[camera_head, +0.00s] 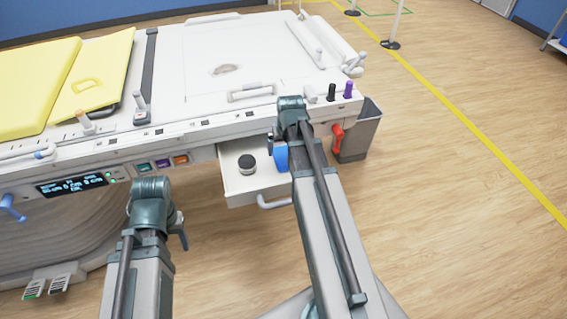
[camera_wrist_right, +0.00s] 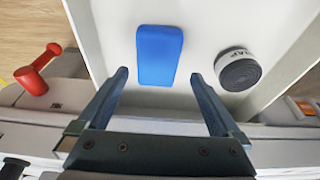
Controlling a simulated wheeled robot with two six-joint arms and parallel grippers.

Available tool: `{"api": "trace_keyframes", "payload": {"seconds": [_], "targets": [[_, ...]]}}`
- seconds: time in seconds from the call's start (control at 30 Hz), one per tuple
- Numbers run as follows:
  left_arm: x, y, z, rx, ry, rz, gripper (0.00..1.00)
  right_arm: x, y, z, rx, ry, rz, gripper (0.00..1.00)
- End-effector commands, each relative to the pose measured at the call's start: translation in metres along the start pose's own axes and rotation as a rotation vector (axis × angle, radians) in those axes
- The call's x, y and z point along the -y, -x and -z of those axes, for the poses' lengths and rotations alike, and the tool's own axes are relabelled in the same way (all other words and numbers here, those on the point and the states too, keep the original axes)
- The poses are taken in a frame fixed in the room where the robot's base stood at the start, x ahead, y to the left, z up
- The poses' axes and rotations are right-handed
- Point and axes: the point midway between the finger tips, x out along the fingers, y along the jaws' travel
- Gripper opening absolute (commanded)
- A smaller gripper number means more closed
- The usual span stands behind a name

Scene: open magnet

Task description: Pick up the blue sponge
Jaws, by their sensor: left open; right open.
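The blue sponge (camera_head: 281,157) lies in an open white drawer (camera_head: 236,187) under the white bed, partly hidden behind my right arm in the head view. In the right wrist view the sponge (camera_wrist_right: 159,55) is a blue block lying just beyond and between my open fingers. My right gripper (camera_wrist_right: 160,98) is open and empty, with its fingertips close to the sponge's near end; in the head view it is mostly hidden by its own wrist. My left gripper (camera_head: 172,222) is open, held in front of the bed and left of the drawer, apart from the sponge.
A round black-and-white roll (camera_head: 247,165) lies in the drawer; it is right of the sponge in the wrist view (camera_wrist_right: 238,70). A drawer handle (camera_head: 275,202) projects in front. A red lever (camera_head: 337,137) and grey bin (camera_head: 359,140) stand right.

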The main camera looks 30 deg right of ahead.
Motion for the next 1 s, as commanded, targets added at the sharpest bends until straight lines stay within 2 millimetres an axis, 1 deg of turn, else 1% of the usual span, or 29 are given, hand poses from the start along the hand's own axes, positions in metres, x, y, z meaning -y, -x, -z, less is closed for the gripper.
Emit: {"api": "trace_keyframes", "payload": {"seconds": [0.13,0.23,0.5,0.6,0.9,0.97,1.0], "targets": [[0.0,-0.001,0.0,0.0,0.0,0.0,0.57,0.0,-0.001,0.0,0.0,0.0,0.0,1.0],[-0.001,-0.008,0.0,0.0,0.0,0.0,0.57,-0.001,-0.008,0.0,0.0,0.0,0.0,1.0],[-0.004,-0.04,0.002,0.0,0.0,0.0,0.57,-0.004,-0.042,-0.001,0.0,0.001,0.0,1.0],[-0.005,-0.049,0.003,0.0,0.0,0.0,0.57,-0.004,-0.051,-0.001,0.0,0.0,0.0,1.0],[-0.005,-0.049,0.003,0.0,0.0,0.0,0.57,-0.004,-0.051,-0.001,0.0,0.0,0.0,1.0],[-0.005,-0.049,0.003,0.0,0.0,0.0,0.57,-0.004,-0.051,-0.001,0.0,0.0,0.0,0.89],[-0.005,-0.049,0.003,0.0,0.0,0.0,0.57,-0.004,-0.051,-0.001,0.0,0.0,0.0,0.82]]}}
